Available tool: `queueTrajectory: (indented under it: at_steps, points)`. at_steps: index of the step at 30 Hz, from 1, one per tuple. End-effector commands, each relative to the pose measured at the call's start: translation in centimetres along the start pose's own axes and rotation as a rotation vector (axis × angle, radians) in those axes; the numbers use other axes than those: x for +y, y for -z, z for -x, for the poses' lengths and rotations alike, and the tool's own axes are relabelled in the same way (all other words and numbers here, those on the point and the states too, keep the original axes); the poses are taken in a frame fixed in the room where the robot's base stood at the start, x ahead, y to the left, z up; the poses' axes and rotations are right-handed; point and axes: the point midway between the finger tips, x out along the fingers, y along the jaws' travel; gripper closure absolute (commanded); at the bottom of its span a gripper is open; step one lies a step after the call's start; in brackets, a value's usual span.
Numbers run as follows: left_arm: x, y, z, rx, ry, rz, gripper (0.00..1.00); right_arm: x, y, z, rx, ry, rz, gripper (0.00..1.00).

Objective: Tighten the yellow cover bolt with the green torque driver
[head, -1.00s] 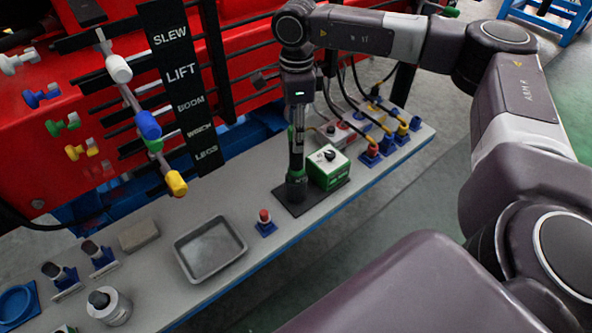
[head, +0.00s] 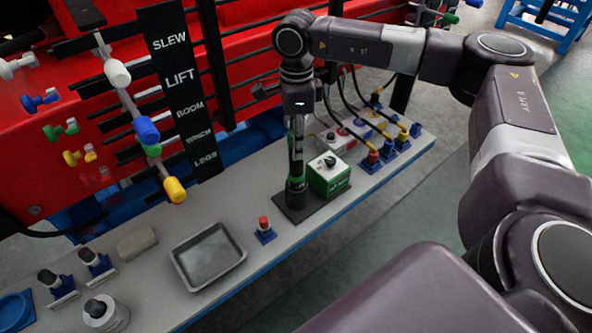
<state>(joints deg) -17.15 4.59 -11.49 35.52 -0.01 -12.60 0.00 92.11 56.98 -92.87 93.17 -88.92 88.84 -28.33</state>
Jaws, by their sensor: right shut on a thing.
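My right gripper (head: 298,106) comes down from above and is shut on the upper part of the green torque driver (head: 296,166). The driver is a black upright tool with green bands. Its lower end is at a dark mat (head: 291,212), beside a green and white box with a black knob (head: 328,174); I cannot tell whether it touches the mat. A yellow bolt (head: 78,157) sticks out of the red machine body at the left, in a row with grey, blue, green and red ones. My left gripper is out of view.
A grey bench (head: 140,268) carries a tray (head: 208,256), a red-topped piece on a blue base (head: 264,229) and several cabled plugs (head: 373,158). Lever knobs, one yellow (head: 175,190), stick out before the labelled black strip (head: 184,90).

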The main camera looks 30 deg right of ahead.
Motion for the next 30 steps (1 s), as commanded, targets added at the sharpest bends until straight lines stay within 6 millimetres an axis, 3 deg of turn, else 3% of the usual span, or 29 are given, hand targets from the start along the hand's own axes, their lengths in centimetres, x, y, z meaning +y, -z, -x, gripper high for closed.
queueTrajectory:
  at_steps: [30]
  points:
    - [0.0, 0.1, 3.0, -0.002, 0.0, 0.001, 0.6, -0.1, -0.1, 4.7, -0.004, 0.003, 0.0, 1.0]
